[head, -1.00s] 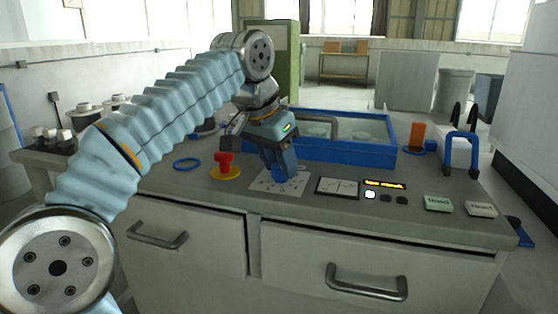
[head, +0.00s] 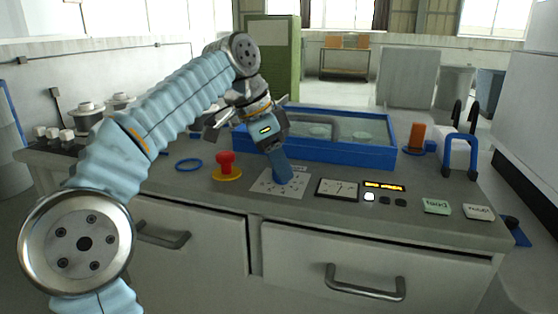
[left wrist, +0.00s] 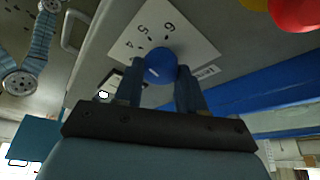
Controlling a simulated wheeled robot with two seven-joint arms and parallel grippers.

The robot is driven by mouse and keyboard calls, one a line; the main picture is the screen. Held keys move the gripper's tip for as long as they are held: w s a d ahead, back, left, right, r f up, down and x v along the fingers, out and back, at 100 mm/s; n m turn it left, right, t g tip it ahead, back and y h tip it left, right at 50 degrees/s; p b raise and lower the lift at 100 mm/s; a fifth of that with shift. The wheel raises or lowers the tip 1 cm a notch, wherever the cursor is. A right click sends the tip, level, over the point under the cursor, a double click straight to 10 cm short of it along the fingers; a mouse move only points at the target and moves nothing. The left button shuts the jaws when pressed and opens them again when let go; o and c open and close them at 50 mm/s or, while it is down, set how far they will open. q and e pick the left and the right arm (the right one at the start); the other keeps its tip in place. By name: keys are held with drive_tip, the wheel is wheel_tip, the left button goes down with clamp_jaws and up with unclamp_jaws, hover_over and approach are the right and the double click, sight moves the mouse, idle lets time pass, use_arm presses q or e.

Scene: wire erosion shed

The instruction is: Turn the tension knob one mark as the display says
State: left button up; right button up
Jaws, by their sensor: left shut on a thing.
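The tension knob is a round blue knob (left wrist: 160,64) on a white dial card with numbers (left wrist: 133,47). In the left wrist view it sits between my two blue fingers, with a pale pointer line on its top. In the head view the card (head: 265,185) lies on the bench top, and the fingers mostly hide the knob. My left gripper (head: 283,177) points down, tilted, and is shut on the knob. The display (head: 385,187) glows orange; its text is too small to read. My right gripper is not in view.
A red mushroom button on a yellow base (head: 226,166) stands left of the card. A gauge (head: 337,188) lies to its right, then green and white labelled blocks (head: 436,207). A blue-rimmed tank (head: 378,149) is behind. A blue ring (head: 189,164) lies left.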

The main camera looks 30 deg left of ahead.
use_arm(q)
drive_tip(key=shift+m, duration=0.6)
drive_tip(key=o, duration=1.1)
drive_tip(key=shift+c, duration=0.2)
